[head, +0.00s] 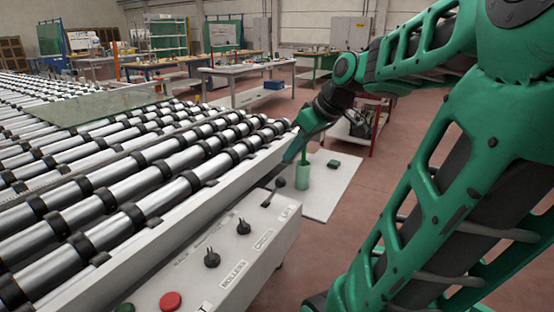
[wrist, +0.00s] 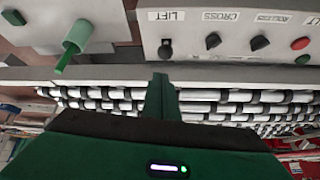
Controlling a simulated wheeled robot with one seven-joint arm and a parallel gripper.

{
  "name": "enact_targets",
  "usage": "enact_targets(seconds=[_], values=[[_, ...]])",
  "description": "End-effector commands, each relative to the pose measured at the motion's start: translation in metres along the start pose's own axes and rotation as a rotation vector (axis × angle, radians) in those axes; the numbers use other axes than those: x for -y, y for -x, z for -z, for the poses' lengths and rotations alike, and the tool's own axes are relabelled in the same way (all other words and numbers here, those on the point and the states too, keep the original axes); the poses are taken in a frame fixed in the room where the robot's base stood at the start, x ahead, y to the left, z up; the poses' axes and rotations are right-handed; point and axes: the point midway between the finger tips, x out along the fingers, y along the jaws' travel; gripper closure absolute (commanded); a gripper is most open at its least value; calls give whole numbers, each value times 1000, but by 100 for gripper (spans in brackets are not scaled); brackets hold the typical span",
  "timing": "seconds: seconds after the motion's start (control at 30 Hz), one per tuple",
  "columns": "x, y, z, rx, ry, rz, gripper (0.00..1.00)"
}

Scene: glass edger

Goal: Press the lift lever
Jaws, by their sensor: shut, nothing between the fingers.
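The lift lever (head: 280,183) is a short black stick with a round knob at the far end of the grey control panel (head: 262,262). In the wrist view the lever (wrist: 165,50) stands below a label reading LIFT. My gripper (head: 289,158) points down near the lever, on its far side in the head view. In the wrist view my gripper (wrist: 160,79) has its fingers together, with the tip just below the knob in the picture. They look apart there. Nothing is held.
Black selector knobs (head: 243,226) and a red button (head: 170,300) sit along the same panel. The roller conveyor (head: 150,170) lies beside it, with a glass sheet (head: 90,106) further back. A green cup with a rod (head: 302,176) stands on a white surface beyond.

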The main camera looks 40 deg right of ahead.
Motion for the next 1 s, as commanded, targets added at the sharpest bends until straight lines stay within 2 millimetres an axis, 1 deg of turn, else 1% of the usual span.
enact_targets(seconds=[0.03, 0.1, 0.3, 0.87, 0.97, 1.0], values=[[-1, 6, -3, -1, 0, -1, 100], [-2, 13, -6, -1, 0, -1, 100], [-2, 21, -10, 0, 2, 0, 100], [-2, 21, -10, 0, 2, 1, 100], [4, 16, -15, 20, -22, 6, 100], [10, 11, -21, 42, -49, 9, 100]])
